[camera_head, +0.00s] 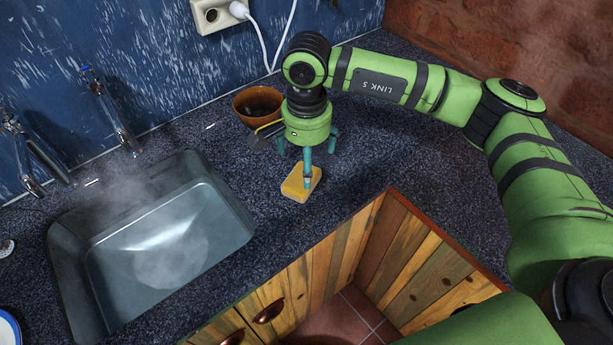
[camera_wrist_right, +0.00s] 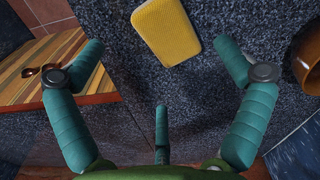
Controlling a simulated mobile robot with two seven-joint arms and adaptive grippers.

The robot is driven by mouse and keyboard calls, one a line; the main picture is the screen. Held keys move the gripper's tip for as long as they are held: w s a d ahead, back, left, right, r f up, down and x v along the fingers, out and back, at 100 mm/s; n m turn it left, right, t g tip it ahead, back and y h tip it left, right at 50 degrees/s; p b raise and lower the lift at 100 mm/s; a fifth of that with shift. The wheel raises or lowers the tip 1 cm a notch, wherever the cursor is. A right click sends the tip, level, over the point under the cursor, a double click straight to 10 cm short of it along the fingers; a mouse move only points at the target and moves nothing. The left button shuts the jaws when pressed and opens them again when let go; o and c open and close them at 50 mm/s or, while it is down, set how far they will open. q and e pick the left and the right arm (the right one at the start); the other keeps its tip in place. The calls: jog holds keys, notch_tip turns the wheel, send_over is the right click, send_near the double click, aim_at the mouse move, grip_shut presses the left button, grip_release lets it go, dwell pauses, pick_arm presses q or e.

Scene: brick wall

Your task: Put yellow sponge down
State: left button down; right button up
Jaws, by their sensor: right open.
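In the right wrist view the sponge (camera_wrist_right: 166,30) lies on the counter beyond the fingers. The right gripper's teal fingers (camera_wrist_right: 160,95) are spread wide with nothing between them. My left gripper is not seen in either view.
A steel sink (camera_head: 165,240) with a steaming basin is at left, with taps (camera_head: 110,110) behind it. A brown bowl (camera_head: 258,103) stands behind the gripper. A socket with a white plug (camera_head: 238,10) is on the blue wall. Wooden cabinets (camera_head: 345,245) drop below the counter edge.

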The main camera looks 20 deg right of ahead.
notch_tip(320, 180, up, 5)
jog(key=shift+r+b, duration=0.15)
jog(key=shift+b, duration=0.35)
